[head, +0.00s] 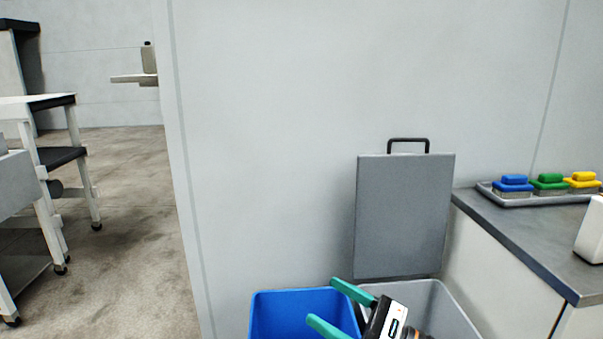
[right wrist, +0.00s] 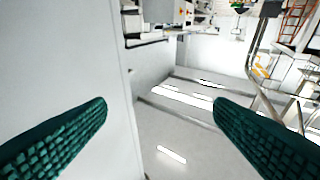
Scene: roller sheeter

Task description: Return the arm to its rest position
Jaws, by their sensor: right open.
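My right gripper (head: 333,307) shows at the bottom of the head view, in front of the blue bin and the grey bin. Its two green fingers point left and stand apart, with nothing between them. In the right wrist view the textured green fingers (right wrist: 160,130) are also spread wide, with only a wall and the room beyond between them. Most of the right arm is out of the picture. My left gripper is not in the head view.
A blue bin (head: 275,312) and a grey bin (head: 455,312) with a raised grey lid (head: 402,215) stand against the wall. At right, a counter (head: 530,235) holds a tray (head: 507,201) of blue, green and yellow brushes. A cart (head: 60,155) stands left; floor between is clear.

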